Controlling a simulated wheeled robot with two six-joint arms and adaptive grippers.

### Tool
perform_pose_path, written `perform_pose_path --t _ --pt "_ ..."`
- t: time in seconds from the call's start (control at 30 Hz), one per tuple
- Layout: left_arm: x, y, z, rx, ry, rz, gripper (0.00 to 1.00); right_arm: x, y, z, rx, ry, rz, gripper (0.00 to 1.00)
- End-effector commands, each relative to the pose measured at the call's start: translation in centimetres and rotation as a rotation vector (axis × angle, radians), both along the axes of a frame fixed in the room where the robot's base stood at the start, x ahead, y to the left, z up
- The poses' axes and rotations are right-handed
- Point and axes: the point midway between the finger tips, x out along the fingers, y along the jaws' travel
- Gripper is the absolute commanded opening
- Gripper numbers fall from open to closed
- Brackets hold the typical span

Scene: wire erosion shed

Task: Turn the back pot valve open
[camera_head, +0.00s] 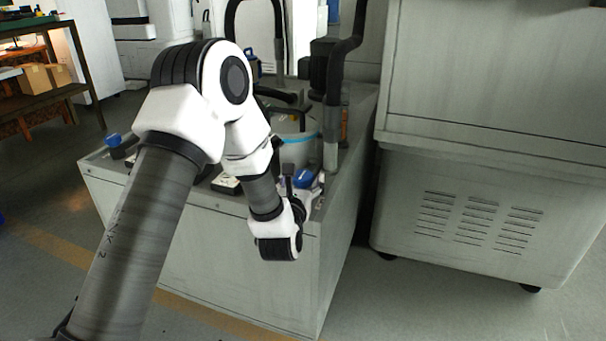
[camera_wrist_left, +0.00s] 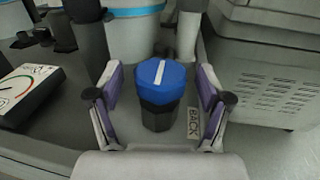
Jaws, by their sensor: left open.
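The back pot valve shows in the left wrist view as a blue knob (camera_wrist_left: 161,80) with a white line on top, over a dark body. A label reading BACK (camera_wrist_left: 194,122) lies just right of it. My left gripper (camera_wrist_left: 160,92) is open, with one purple-padded finger on each side of the knob and a visible gap on both sides. In the head view the blue knob (camera_head: 305,177) shows at the near right corner of the grey cabinet, and my left gripper (camera_head: 288,188) is beside it, partly hidden by my wrist. My right gripper is not in view.
A pale pot with a blue band (camera_head: 298,140) and dark hoses (camera_head: 345,60) stand behind the knob. Another blue knob (camera_head: 113,140) is at the cabinet's left end. A dial gauge (camera_wrist_left: 25,92) lies left of the gripper. A large grey machine (camera_head: 480,200) stands close on the right.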

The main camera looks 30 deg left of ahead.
Motion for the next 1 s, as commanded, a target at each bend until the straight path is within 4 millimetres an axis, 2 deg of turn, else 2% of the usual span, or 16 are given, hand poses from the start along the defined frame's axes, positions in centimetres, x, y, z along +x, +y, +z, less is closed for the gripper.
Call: perform_pose_path --t 0.1,0.3,0.33,0.5,1.0 --pt "0.90 0.36 -0.03 0.000 0.000 -0.001 0.79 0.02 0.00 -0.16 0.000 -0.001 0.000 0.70" --pt "1.01 0.40 0.00 0.001 0.001 -0.001 0.79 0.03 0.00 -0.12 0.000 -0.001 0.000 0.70" --pt "1.01 0.40 0.00 0.001 0.001 -0.001 0.75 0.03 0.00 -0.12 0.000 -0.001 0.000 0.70" --pt "1.00 0.39 0.00 0.001 0.000 -0.001 0.17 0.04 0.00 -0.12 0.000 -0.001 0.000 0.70" --pt "1.05 0.28 -0.13 0.003 -0.002 0.062 0.17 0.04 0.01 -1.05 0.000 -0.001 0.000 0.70"
